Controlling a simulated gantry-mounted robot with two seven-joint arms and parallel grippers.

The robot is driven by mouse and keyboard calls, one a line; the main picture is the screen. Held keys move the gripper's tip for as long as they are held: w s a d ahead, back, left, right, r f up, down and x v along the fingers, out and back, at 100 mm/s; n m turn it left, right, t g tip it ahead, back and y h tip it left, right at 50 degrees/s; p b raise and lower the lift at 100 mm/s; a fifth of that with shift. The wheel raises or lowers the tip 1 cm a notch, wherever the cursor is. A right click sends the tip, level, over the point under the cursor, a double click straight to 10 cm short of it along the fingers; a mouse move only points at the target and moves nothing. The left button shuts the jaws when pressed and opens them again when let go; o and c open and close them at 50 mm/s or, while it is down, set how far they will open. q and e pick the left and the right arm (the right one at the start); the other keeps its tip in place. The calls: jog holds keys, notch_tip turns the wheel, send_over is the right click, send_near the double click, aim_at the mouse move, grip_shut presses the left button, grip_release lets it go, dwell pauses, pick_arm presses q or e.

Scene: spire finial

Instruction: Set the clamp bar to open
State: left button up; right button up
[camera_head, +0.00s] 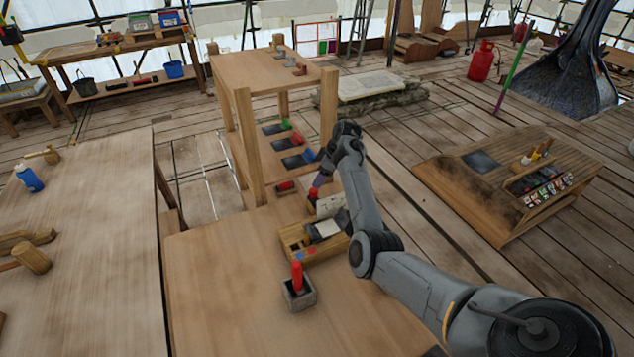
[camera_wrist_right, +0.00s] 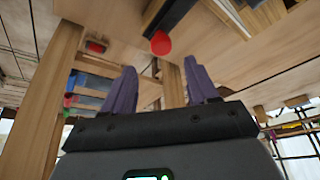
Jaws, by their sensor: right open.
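My right gripper (camera_head: 319,182) hangs over the far part of the near table, close to an upright red handle (camera_head: 312,195). In the right wrist view its two purple fingers (camera_wrist_right: 160,68) are apart with nothing between them. A red knob (camera_wrist_right: 160,43) at the end of a dark bar (camera_wrist_right: 172,14) shows just beyond the fingertips, apart from them. Another red handle (camera_head: 285,186) lies to the left, and one stands in a grey block (camera_head: 299,295) nearer me. I cannot tell surely which is the clamp bar, nor its setting. My left gripper is out of view.
A wooden box (camera_head: 292,240) with compartments sits just in front of the gripper. A tall wooden stand (camera_head: 262,72) rises behind, its posts close to the gripper. The near table's left front (camera_head: 215,290) is clear. A workbench (camera_head: 95,240) stands left.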

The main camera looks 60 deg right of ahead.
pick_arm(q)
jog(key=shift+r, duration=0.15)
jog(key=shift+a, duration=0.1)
pick_arm(e)
jog(key=v, duration=0.4)
jog(key=shift+s+r, duration=0.15)
jog(key=shift+r, duration=0.1)
